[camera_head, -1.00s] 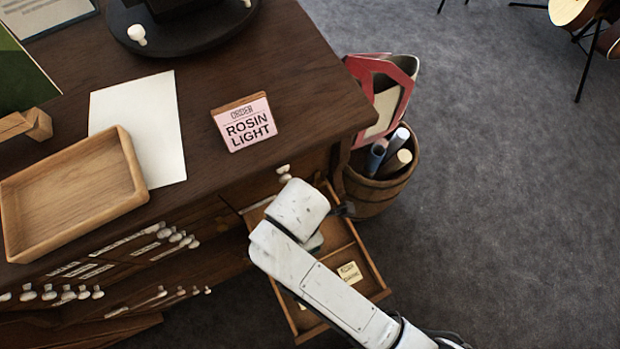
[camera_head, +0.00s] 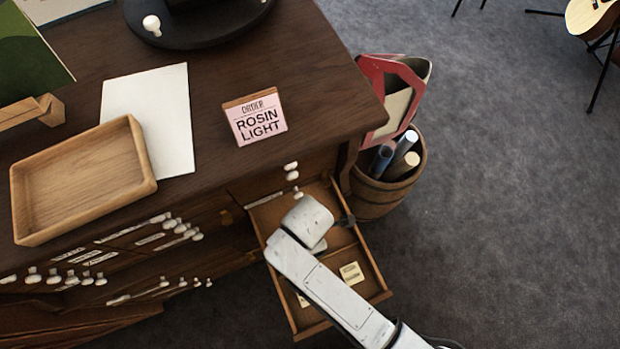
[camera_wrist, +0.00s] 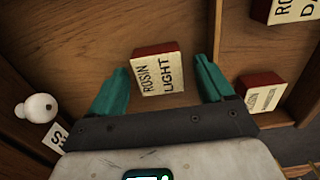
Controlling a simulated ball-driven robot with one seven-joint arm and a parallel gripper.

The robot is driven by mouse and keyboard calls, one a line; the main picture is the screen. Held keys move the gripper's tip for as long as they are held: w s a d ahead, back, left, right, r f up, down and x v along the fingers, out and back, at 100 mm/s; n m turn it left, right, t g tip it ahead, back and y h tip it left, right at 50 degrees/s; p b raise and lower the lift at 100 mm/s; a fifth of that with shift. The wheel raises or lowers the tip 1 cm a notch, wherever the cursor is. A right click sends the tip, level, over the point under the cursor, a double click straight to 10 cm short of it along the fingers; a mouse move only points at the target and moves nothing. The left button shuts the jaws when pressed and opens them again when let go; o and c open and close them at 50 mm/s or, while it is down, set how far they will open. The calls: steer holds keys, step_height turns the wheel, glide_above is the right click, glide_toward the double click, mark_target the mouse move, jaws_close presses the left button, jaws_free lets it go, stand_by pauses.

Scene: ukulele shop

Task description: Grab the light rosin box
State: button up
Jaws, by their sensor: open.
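The light rosin box (camera_wrist: 157,74) is a small box with a cream label reading "ROSIN LIGHT" and a dark red side. It lies in a compartment of the open drawer (camera_head: 377,285). My gripper (camera_wrist: 160,80) is open, with its teal fingers on either side of the box in the wrist view. I cannot tell whether the fingers reach down to the box's height. In the head view my white arm is over the drawer and hides this box and the gripper's fingers.
A pink "ROSIN LIGHT" order card (camera_head: 256,119) and an empty wooden tray (camera_head: 84,180) stand on the desk. A barrel (camera_head: 376,196) stands beside the drawer.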

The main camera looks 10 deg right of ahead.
steer(key=shift+c, duration=0.4)
steer(key=c, duration=1)
steer(key=shift+r, duration=0.1)
steer(key=shift+c, duration=0.2)
